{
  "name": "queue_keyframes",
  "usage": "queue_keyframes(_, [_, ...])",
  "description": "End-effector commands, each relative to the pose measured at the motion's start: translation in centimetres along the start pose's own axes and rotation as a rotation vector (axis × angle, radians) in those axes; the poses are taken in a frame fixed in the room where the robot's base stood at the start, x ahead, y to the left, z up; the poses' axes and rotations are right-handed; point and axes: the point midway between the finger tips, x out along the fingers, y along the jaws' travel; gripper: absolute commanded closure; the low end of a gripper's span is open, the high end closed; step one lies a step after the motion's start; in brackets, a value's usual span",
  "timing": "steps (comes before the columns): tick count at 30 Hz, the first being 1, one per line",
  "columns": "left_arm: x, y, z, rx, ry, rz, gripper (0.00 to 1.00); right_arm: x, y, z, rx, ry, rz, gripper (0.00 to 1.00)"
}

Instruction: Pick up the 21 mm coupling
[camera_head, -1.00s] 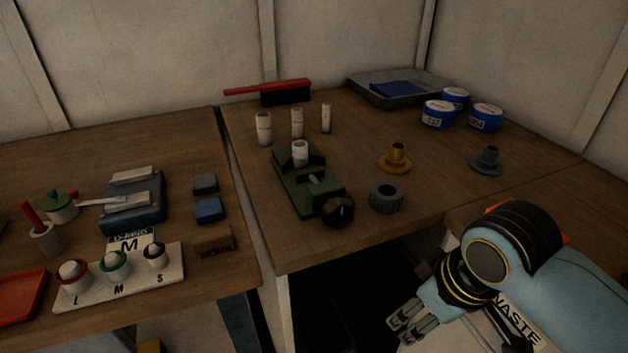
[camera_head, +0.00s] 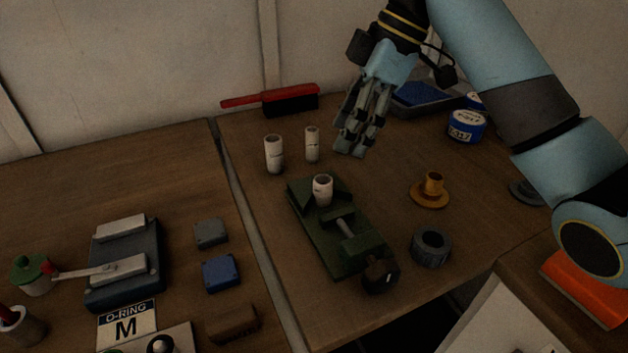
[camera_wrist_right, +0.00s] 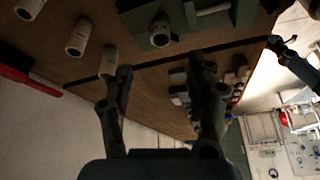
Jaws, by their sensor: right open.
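Several pale hollow cylinders look like couplings; no size marking can be read. One (camera_head: 274,153) stands at the left on the right-hand table, a thinner one (camera_head: 312,144) beside it. A third, seen earlier farther right, is hidden behind my right gripper in the head view. Another (camera_head: 322,189) sits upright in the green vise (camera_head: 335,240). My right gripper (camera_head: 350,150) is open and empty, above the table right of the standing cylinders. The wrist view shows three standing cylinders, one (camera_wrist_right: 109,60) close to the left finger in the picture, and the vise cylinder (camera_wrist_right: 160,32).
A red brush (camera_head: 285,100) lies behind the cylinders. A brass flanged part (camera_head: 431,190) and a grey ring (camera_head: 431,248) lie right of the vise. Blue-labelled tubs (camera_head: 466,126) and a tray (camera_head: 425,108) stand at the back right. Blocks (camera_head: 221,273) lie on the left table.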

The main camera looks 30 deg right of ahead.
Motion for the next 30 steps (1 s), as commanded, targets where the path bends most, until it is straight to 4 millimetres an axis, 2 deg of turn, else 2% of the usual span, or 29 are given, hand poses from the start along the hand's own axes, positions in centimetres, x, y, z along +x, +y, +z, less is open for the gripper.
queue_keyframes(3, [-0.1,0.1,3.3,0.002,-0.047,0.001,0.60,2.3,-0.2,0.0,0.003,0.001,-0.005,0.44])
queue_keyframes(6, [-0.2,0.1,5.1,0.003,-0.075,0.001,0.60,3.8,-0.1,0.0,0.004,0.002,-0.004,0.44])
queue_keyframes(8, [-0.2,0.1,5.6,0.003,-0.081,0.002,0.60,4.3,-0.1,0.1,0.003,0.000,-0.002,0.44])
queue_keyframes(11, [-0.3,0.1,5.4,0.003,-0.077,0.002,0.60,5.0,-0.1,0.1,0.004,0.001,-0.002,0.44])
queue_keyframes(18, [-0.3,0.0,2.1,0.001,-0.028,0.001,0.60,8.6,-0.1,0.6,0.005,0.000,-0.003,0.44])
queue_keyframes(20, [-0.2,0.0,1.7,0.001,-0.022,0.001,0.60,9.3,-0.1,0.6,0.004,0.000,-0.001,0.44])
queue_keyframes(29, [-0.3,0.1,3.0,0.002,-0.043,0.001,0.60,9.9,0.0,0.6,0.003,-0.002,0.001,0.44])
queue_keyframes(30, [-0.3,0.1,3.3,0.002,-0.046,0.001,0.60,9.9,0.0,0.6,0.003,-0.002,0.001,0.48])
